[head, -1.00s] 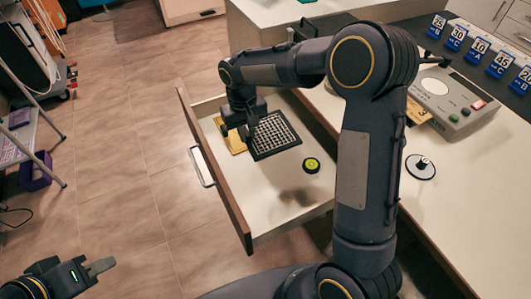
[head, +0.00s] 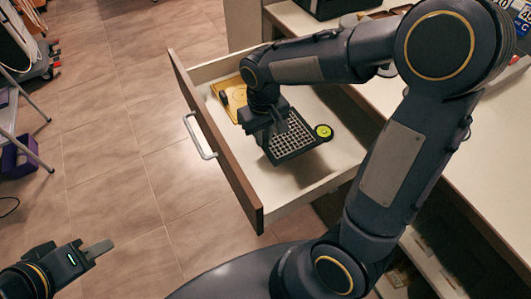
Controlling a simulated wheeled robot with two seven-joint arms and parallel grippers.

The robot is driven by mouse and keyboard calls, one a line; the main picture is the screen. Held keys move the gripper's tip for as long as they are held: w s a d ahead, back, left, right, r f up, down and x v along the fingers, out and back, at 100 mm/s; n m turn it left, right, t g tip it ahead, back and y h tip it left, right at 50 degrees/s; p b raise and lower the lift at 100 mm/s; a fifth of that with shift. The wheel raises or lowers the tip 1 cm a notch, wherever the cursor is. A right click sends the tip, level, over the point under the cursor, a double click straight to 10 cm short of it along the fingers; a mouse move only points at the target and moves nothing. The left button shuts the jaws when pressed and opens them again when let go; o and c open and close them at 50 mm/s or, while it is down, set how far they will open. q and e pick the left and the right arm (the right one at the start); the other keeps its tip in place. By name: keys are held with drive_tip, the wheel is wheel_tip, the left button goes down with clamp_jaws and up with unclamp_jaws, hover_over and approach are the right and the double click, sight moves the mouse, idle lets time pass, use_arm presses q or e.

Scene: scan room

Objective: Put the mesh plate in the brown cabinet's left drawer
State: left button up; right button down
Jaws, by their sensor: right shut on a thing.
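The mesh plate (head: 297,141), a dark plate with a pale grid, is inside the open drawer (head: 345,160) of the brown-fronted cabinet. My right gripper (head: 277,132) reaches down into the drawer and is shut on the plate's left side. The gripper hides part of that side, and I cannot tell whether the plate touches the drawer floor. My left gripper (head: 98,250) is low at the left, over the floor and away from the drawer. I cannot tell whether its fingers are apart.
A round green-yellow thing (head: 323,132) is at the plate's right edge in the drawer. A yellow item (head: 235,108) lies at the drawer's far left. The drawer front (head: 218,145) has a metal handle (head: 199,136). A pale counter (head: 440,150) is to the right. The left floor is mostly clear.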

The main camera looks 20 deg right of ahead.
sight(265, 150)
drive_tip(key=shift+s+a+f, duration=0.15)
drive_tip(key=shift+s+f, duration=0.55)
drive_tip(key=shift+f, duration=0.15)
drive_tip(key=shift+s+f+b, duration=0.2)
drive_tip(key=shift+f+b, duration=0.45)
drive_tip(key=shift+f, duration=1)
drive_tip(key=shift+f, duration=0.15)
drive_tip(key=c, duration=1.4)
unclamp_jaws()
drive_tip(key=shift+o, duration=0.2)
